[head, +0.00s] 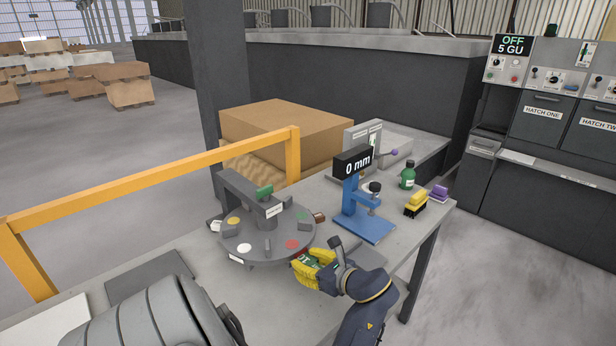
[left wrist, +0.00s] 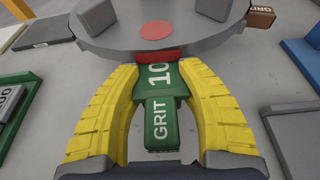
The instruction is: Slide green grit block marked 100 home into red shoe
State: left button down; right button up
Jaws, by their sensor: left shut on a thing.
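The green grit block (left wrist: 160,115) lies between the yellow fingers of my left gripper (left wrist: 160,105), which is shut on it. Its white lettering reads GRIT 10, with the rest hidden at the far end. That end meets the red shoe (left wrist: 156,57) at the rim of the grey turntable (left wrist: 100,38); I cannot tell how deep it sits. A red dot (left wrist: 155,30) marks the turntable top above the shoe. In the head view my left gripper (head: 310,270) is at the turntable's front right edge, with a little green showing between its fingers. My right gripper is not in view.
A blue stand (head: 366,222) with a 0 mm display (head: 353,162) is right of the turntable. A brown grit block (left wrist: 262,15) shows at the turntable's far right. A green bottle (head: 407,177), yellow brush (head: 416,201) and purple brush (head: 439,193) stand near the slab's right end.

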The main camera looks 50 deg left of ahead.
aim_at(304, 260)
pick_arm(q)
jog(key=shift+a, duration=0.45)
jog(key=c, duration=0.7)
grip_release()
notch_tip(304, 260, up, 10)
